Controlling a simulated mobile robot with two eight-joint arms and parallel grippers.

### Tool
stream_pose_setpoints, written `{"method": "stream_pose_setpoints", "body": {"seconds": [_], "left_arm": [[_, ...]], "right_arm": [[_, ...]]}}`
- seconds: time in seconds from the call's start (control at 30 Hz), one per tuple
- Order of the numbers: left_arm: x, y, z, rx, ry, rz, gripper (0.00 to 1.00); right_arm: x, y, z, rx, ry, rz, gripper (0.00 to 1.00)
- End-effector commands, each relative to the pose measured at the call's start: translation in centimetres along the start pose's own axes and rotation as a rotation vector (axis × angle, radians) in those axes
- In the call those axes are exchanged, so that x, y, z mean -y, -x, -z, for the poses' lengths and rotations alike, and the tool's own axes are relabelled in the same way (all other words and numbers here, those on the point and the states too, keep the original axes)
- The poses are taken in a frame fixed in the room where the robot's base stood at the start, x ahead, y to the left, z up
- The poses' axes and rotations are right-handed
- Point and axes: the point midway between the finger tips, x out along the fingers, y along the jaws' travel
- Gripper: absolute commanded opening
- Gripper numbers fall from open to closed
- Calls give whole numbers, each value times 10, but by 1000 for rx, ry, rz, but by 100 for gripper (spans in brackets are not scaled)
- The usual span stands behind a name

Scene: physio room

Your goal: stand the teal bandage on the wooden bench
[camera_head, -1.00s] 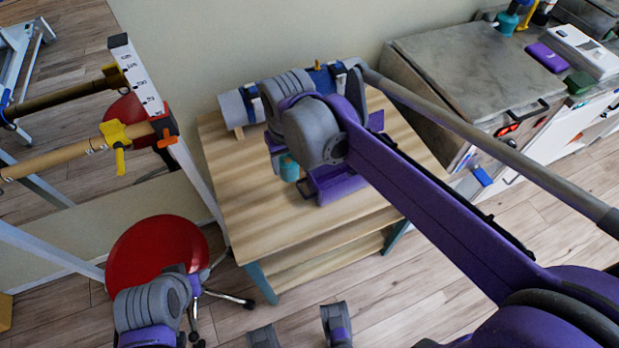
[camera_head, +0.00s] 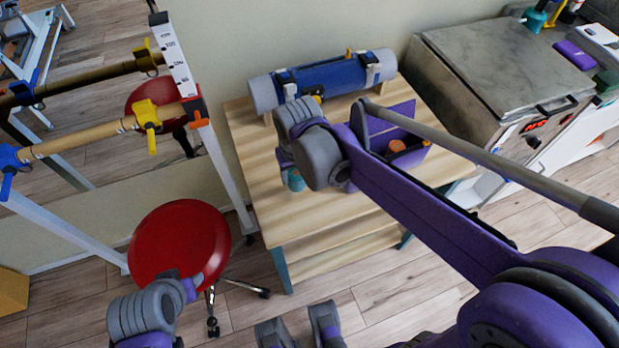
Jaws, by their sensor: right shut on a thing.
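The teal bandage (camera_head: 295,181) shows as a small teal patch below the wrist of my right arm, over the left part of the wooden bench (camera_head: 256,178). My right gripper (camera_head: 291,168) points down and is mostly hidden behind its own wrist; it is shut on the bandage. Most of the bandage is covered, and I cannot tell whether its base touches the bench top. My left gripper (camera_head: 300,330) is at the bottom edge, its two grey fingers apart and empty, low in front of the bench.
A purple caddy (camera_head: 405,116) with an orange item (camera_head: 397,146) stands on the bench, partly behind my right arm. A grey-blue roll (camera_head: 262,93) lies along the back. A red stool (camera_head: 180,243) and parallel bars (camera_head: 95,137) are at left. The bench's front-left top is clear.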

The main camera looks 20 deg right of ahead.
Motion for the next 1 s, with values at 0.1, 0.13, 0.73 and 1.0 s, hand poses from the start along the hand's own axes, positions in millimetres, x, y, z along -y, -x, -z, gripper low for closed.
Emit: {"method": "stream_pose_setpoints", "body": {"seconds": [0.1,0.13,0.73,1.0], "left_arm": [[0,-3,-2,1,0,0,42],[0,-3,-2,1,0,0,42],[0,-9,-5,3,0,0,42],[0,-10,-6,4,0,0,42]], "right_arm": [[0,-15,-2,0,0,0,1],[0,-16,-2,0,0,0,1],[0,-54,-8,0,0,0,1],[0,-56,-8,0,1,0,84]]}}
